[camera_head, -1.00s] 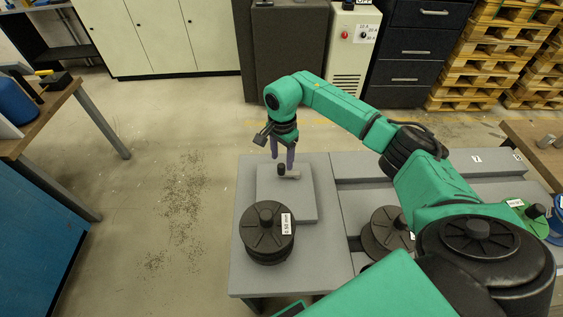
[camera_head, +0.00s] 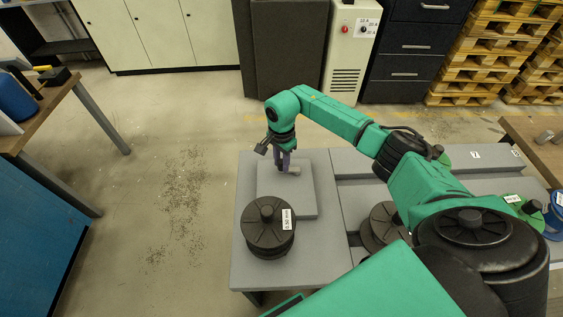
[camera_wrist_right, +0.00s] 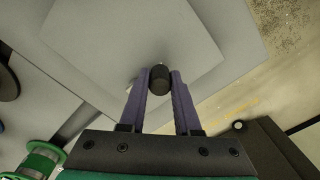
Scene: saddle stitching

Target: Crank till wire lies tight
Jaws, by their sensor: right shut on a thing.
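My right gripper (camera_head: 285,167) is over the pale grey plate (camera_head: 290,198) on the grey bench, at the small crank. In the right wrist view its two purple fingers (camera_wrist_right: 160,88) are shut on the dark, round crank knob (camera_wrist_right: 160,74), one finger on each side. The light crank arm (camera_head: 295,171) shows beside the fingers. A black spool (camera_head: 266,228) with a white label stands on the bench in front of the plate. No wire can be made out in either view. My left gripper is not in view.
Another dark spool (camera_head: 384,226) stands to the right, partly behind my arm. Green and blue spools (camera_head: 556,215) are at the far right edge. A wooden-topped table (camera_head: 40,110) is at the left, with open floor between.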

